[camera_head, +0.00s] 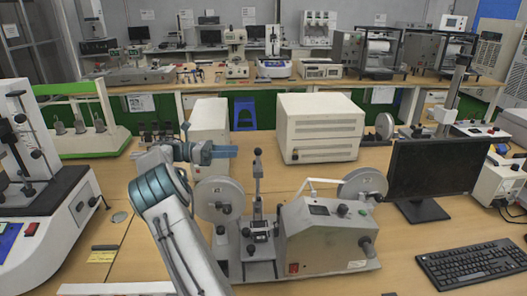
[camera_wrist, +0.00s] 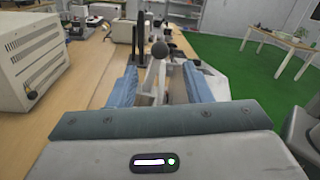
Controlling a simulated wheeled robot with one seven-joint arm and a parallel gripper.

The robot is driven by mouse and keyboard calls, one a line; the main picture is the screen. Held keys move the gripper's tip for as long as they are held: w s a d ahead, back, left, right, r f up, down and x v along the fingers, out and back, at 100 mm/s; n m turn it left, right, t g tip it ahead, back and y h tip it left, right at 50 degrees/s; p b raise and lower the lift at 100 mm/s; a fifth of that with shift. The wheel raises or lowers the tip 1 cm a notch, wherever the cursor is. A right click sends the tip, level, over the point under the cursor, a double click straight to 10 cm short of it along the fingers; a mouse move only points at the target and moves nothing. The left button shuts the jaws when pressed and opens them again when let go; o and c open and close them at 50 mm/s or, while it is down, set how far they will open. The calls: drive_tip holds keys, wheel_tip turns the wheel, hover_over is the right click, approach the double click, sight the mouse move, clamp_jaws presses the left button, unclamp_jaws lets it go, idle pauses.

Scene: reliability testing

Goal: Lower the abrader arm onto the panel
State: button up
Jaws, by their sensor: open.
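The abrader (camera_head: 325,235) stands on the bench in the middle of the head view, a beige housing with a grey disc on each side. An upright lever (camera_head: 257,180) with a dark knob rises from its front left; I take this as the abrader arm. My gripper (camera_head: 236,151) is open and empty, just left of the knob, at about its height. In the wrist view the round dark knob (camera_wrist: 160,49) and its pale lever show in line with the gap between my blue fingers (camera_wrist: 163,85). I see no grip on it. The panel cannot be made out clearly.
A beige cabinet (camera_head: 320,128) stands behind the abrader. A black monitor (camera_head: 437,172) and keyboard (camera_head: 475,264) are at the right. A white and black machine (camera_head: 45,190) fills the left.

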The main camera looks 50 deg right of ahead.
drive_tip(key=p+x, duration=0.1)
drive_tip(key=x, duration=1)
clamp_jaws()
drive_tip(key=shift+f, duration=0.1)
